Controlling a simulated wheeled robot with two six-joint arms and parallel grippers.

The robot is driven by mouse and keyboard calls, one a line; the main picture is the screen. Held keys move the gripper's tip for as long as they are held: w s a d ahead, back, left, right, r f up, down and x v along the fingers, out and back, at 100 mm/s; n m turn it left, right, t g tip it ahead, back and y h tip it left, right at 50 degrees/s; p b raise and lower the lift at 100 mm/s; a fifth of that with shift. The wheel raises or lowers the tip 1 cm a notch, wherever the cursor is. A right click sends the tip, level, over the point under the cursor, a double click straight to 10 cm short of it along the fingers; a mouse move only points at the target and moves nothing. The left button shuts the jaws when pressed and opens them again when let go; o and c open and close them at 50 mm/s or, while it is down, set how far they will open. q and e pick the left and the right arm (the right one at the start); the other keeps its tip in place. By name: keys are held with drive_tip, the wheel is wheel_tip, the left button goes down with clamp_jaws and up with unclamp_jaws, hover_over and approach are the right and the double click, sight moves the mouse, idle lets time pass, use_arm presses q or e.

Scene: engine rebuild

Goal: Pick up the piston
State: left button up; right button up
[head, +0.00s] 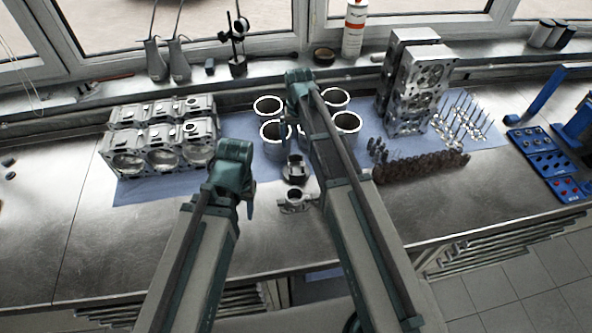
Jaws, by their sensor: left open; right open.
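A small metal piston (295,169) appears to sit on the blue mat (150,187), left of my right arm. A metal bracket-like part (294,201) lies just in front of it, near the mat's front edge. My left gripper (247,196) is open, left of the piston and apart from it; its fingers are mostly hidden by the wrist. My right gripper (299,100) is open over the cylinder liners, beyond the piston; its fingertips are hard to make out. My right arm hides part of the mat right of the piston.
Several cylinder liners (268,105) stand behind the piston. An engine block (162,145) is on the left. Cylinder heads (409,95), valves (462,118) and a dark camshaft-like part (422,166) are on the right. The steel bench (90,240) is clear at front left.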

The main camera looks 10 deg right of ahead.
drive_tip(key=b, duration=0.8)
hover_over(296, 171)
drive_tip(key=f, duration=0.8)
drive_tip(key=shift+d+f, duration=0.25)
drive_tip(key=shift+d, duration=0.1)
use_arm(q)
wheel_tip(296, 171, down, 8)
drive_tip(key=shift+f, duration=0.15)
use_arm(e)
drive_tip(key=shift+r, duration=0.1)
use_arm(q)
drive_tip(key=shift+f, duration=0.1)
wheel_tip(296, 171, down, 5)
drive_tip(key=b, duration=0.5)
use_arm(e)
drive_tip(key=f, duration=0.5)
drive_tip(key=shift+w+a+f, duration=0.1)
drive_tip(key=shift+a+f, duration=0.1)
drive_tip(key=shift+a, duration=0.05)
drive_tip(key=shift+r, duration=0.1)
clamp_jaws()
